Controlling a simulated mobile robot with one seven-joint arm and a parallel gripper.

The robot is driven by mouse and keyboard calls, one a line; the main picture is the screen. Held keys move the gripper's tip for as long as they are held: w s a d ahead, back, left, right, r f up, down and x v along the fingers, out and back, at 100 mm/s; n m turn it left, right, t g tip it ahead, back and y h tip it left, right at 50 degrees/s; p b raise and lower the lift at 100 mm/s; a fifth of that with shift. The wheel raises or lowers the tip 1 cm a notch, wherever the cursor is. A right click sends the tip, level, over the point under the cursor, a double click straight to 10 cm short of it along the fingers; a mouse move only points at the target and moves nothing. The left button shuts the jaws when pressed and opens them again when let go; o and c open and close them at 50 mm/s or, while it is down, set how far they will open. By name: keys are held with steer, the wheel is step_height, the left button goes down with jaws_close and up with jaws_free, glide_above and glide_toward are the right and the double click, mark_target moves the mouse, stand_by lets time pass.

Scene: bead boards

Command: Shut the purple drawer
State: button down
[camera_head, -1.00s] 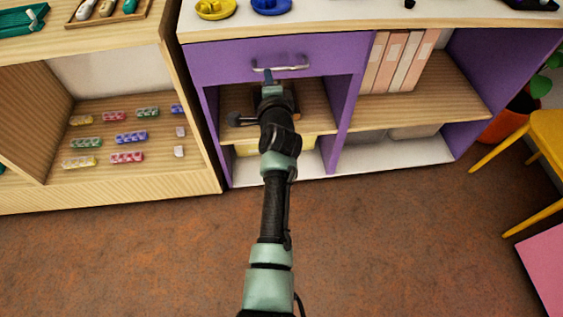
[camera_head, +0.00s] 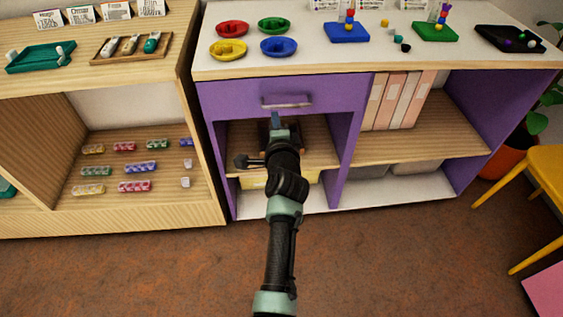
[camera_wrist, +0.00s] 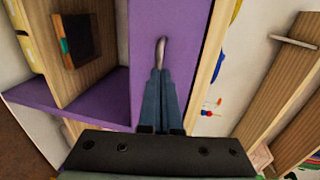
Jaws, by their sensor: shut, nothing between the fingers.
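The purple drawer (camera_head: 235,99) is at the top left of the shelf unit, just under its pale top. Its front looks about flush, with no clear gap in the head view. Its silver bar handle (camera_head: 287,102) is in the middle of the front. My gripper (camera_head: 276,119) is in front of the drawer, just below and left of the handle. In the wrist view my gripper (camera_wrist: 160,72) has its blue fingers together and empty, pointing at the purple front (camera_wrist: 178,25). The handle (camera_wrist: 160,48) shows just past the fingertips; I cannot tell whether they touch.
Colored dishes (camera_head: 228,48) and bead boards (camera_head: 347,33) stand on the unit's top. Below the drawer is an open shelf with a dark object, partly behind my arm. A wooden shelf (camera_head: 205,160) stands at left, a yellow chair (camera_head: 535,165) at right. The floor (camera_head: 390,260) in front is clear.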

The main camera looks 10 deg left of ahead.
steer(key=p+v, duration=0.3)
steer(key=v, duration=0.7)
step_height(320, 180, up, 28)
steer(key=s+d+n+t, duration=0.1)
steer(key=d+n+t, duration=0.2)
steer(key=n+t, duration=0.35)
steer(key=s+d+r+n+t+h+p, duration=0.1)
steer(key=s+d+r+n+t, duration=0.15)
steer(key=s+r, duration=0.5)
steer(key=s+d+r+n+t+h+p, duration=0.1)
steer(key=s+r+n+h, duration=0.3)
steer(key=r, duration=0.7)
steer(key=s+d+r+n+t+y+p, duration=0.1)
steer(key=s+r+n+t, duration=0.1)
steer(key=s+r, duration=0.65)
step_height(320, 180, up, 19)
steer(key=w+p, duration=0.1)
steer(key=p, duration=1.6)
steer(key=shift+w+f+p, duration=0.2)
steer(key=shift+f+p, duration=0.05)
steer(key=shift+p, duration=0.1)
